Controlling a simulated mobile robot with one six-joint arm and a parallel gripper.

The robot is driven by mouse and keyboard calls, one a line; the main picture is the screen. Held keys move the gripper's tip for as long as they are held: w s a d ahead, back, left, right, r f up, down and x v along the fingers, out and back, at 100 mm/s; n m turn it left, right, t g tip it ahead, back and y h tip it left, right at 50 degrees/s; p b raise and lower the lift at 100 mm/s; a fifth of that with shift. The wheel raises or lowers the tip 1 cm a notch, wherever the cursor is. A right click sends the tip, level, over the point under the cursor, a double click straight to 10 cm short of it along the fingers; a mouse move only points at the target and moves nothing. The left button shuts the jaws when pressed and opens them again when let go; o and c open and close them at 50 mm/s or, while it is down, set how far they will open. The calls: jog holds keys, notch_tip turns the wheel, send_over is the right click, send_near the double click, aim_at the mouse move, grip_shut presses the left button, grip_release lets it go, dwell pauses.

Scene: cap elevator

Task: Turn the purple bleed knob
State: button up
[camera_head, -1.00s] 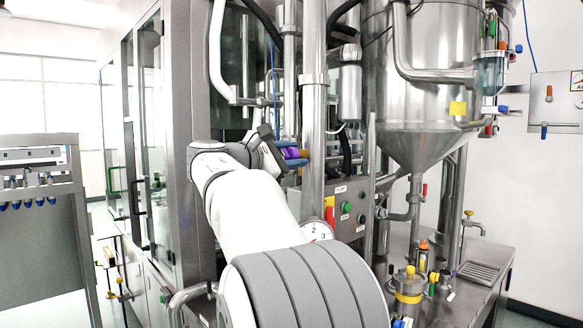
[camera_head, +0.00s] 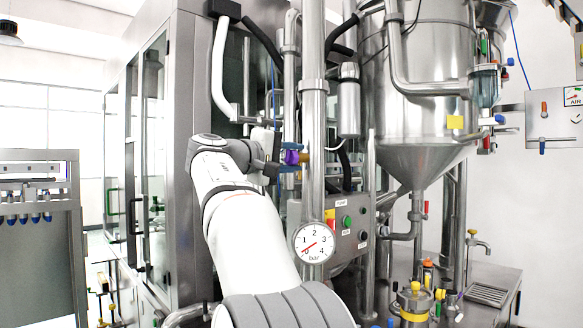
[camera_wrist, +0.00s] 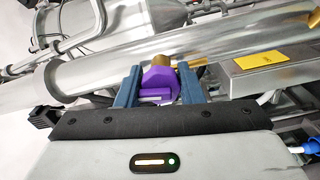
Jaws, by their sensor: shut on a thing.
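The purple bleed knob (camera_head: 291,157) sits on a brass stem (camera_head: 304,157) on the left side of the upright steel pipe in the head view. In the wrist view, the purple knob (camera_wrist: 160,84) lies between the two blue fingers of my gripper (camera_wrist: 158,88), with the brass stem (camera_wrist: 162,59) beyond it. My gripper (camera_head: 289,158) is shut on the knob, one finger on each side. The fingers hide parts of the knob's sides.
A pressure gauge (camera_head: 314,242) is on the pipe below the knob. A control panel (camera_head: 351,222) with buttons stands to the right. The upright pipe (camera_head: 312,115) is close beside my gripper. A steel hopper (camera_head: 425,100) fills the right background.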

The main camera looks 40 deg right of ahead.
aim_at(285, 159)
jog(key=shift+f+m+b, duration=0.4)
jog(key=shift+m+b, duration=0.2)
jog(key=shift+m, duration=0.6)
jog(key=o, duration=0.9)
jog(key=shift+w+r, duration=0.1)
jog(key=shift+r, duration=0.05)
jog(key=shift+o, duration=0.2)
jog(key=shift+r, duration=0.1)
jog(key=shift+a, duration=0.1)
jog(key=shift+s+a, duration=0.2)
jog(key=shift+a, duration=1.75)
jog(key=shift+s+a, duration=0.15)
jog(key=shift+a, duration=1.8)
